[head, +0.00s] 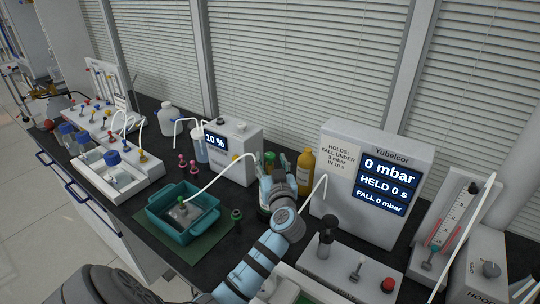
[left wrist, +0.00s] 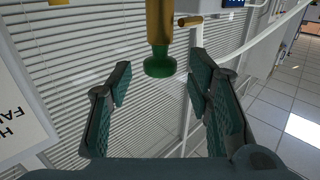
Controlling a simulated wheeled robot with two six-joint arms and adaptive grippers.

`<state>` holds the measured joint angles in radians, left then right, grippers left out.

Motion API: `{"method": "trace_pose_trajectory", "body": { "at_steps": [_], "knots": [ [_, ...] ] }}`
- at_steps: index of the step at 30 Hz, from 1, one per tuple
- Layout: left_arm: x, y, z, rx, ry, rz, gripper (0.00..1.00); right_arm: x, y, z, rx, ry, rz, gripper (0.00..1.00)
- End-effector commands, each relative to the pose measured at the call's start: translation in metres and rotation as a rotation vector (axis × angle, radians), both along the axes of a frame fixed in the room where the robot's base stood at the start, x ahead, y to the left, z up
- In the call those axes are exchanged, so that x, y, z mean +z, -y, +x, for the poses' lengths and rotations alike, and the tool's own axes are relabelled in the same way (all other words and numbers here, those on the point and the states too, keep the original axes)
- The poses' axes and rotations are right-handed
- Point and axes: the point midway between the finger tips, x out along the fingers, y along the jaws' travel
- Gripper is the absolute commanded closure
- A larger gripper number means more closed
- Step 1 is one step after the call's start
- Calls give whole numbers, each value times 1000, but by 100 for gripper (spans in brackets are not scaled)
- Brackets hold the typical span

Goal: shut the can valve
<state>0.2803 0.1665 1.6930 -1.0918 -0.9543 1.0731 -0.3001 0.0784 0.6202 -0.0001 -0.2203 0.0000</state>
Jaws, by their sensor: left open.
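The valve shows in the left wrist view as a brass body (left wrist: 159,22) with a green knob (left wrist: 159,66) at its end. A small brass side piece (left wrist: 190,21) is right of it. My left gripper (left wrist: 160,78) is open, with one finger on each side of the knob's line and clear gaps to it. I cannot tell the knob's depth between the fingers. In the head view my left gripper (head: 276,173) is over the bench in front of the yellow bottle (head: 305,171), and it hides most of the can and valve. My right gripper is not in view.
The Yubelcor display box (head: 372,180) stands right of the gripper, reading 0 mbar and HELD 0 s. A white box reading 10 % (head: 233,150) and a teal tray (head: 183,213) are on the left. A white hose (head: 222,172) runs close by. A panel with a red button (head: 388,284) is in front.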

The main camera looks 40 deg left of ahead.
Motion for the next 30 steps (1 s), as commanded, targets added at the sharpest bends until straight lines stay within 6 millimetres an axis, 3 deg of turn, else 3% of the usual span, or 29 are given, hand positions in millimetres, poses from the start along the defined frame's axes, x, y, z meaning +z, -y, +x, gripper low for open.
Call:
{"method": "trace_pose_trajectory", "body": {
  "at_steps": [6,15,24,30],
  "knots": [
    [-1,-23,19,0,0,0,54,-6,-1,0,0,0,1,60],
    [-1,-25,21,-1,-1,-1,54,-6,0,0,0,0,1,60],
    [-1,-24,21,-1,-1,1,100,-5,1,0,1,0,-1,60],
    [-1,-24,21,-11,-2,1,100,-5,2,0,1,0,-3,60]
  ]
}}
